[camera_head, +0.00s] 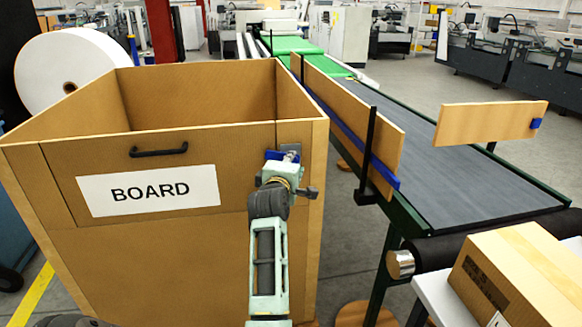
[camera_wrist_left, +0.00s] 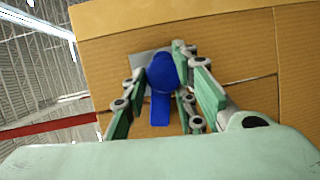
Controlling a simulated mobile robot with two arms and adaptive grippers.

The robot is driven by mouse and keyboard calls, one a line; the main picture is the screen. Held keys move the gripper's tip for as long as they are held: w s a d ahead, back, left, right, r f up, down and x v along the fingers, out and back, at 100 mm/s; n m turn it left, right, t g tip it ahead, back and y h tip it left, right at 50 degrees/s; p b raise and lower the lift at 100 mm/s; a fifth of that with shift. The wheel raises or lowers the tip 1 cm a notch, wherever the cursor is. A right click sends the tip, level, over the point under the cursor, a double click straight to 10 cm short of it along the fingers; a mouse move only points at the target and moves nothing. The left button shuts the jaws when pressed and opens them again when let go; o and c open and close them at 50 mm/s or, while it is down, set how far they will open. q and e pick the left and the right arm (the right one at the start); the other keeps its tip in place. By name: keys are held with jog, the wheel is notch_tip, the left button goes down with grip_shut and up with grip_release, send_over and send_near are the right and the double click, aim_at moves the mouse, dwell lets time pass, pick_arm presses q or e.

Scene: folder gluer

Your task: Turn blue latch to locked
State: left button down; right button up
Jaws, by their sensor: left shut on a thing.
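The blue latch (camera_head: 272,155) sits on a grey plate (camera_head: 294,133) at the upper right of the BOARD bin's front. In the head view, my gripper hides most of it. The left wrist view shows its round blue hub (camera_wrist_left: 161,73) and a flat blue tab pointing down in that picture. My left gripper (camera_head: 283,160) is at the latch, its fingers on either side of it in the left wrist view (camera_wrist_left: 158,88), shut on it. My right gripper is in neither view.
The open-topped wooden bin (camera_head: 235,235) has a black handle (camera_head: 158,149) and a BOARD label (camera_head: 149,191). A conveyor (camera_head: 440,170) with wooden side guides runs to the right of the bin. A carton (camera_head: 525,275) stands at the lower right. A strip of floor separates bin and conveyor.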

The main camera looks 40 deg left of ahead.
pick_arm(q)
jog(key=shift+r+n+t, duration=0.4)
jog(key=shift+n+t, duration=0.2)
jog(key=shift+n, duration=0.5)
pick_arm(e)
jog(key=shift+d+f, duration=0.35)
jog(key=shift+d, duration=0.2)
pick_arm(q)
jog(key=shift+a+r+b, duration=0.1)
jog(key=shift+b, duration=0.2)
jog(key=c, duration=1.6)
grip_release()
jog(key=shift+o, duration=0.2)
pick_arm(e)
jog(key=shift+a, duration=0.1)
pick_arm(q)
jog(key=shift+f, duration=0.35)
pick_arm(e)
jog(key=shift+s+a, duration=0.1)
